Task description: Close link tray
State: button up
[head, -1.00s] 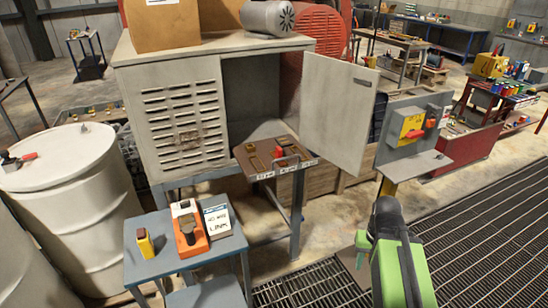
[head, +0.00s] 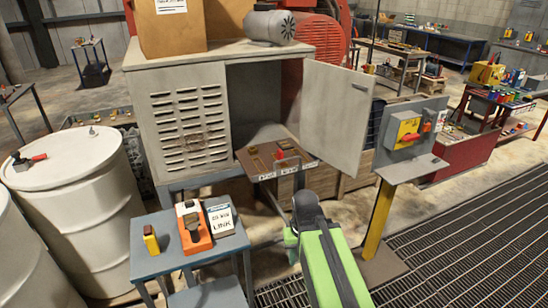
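The link tray (head: 243,160) is a brown tray with a white-labelled front edge. It sticks out of the open right half of the grey cabinet (head: 190,130). Small parts and a red piece lie on it, and a metal handle stands at its front. My green arm reaches up from the bottom of the picture. My gripper (head: 306,206), dark at the end of that arm, is just below and in front of the tray in the picture. Contact with the handle cannot be made out. The fingers are hidden behind the wrist, so their opening does not show.
The cabinet's right door (head: 337,118) stands open to the right of the tray. A yellow switch box (head: 405,130) on a yellow post stands further right. A blue-grey side table (head: 180,262) with an orange device and a sign is at front left. White drums (head: 75,185) stand at left.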

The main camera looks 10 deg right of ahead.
aim_at(258, 162)
jog(key=z, duration=0.05)
jog(key=i, duration=1)
jog(key=z, duration=0.35)
jog(key=k, duration=1.85)
jog(key=u, duration=0.9)
jog(key=i, duration=1.5)
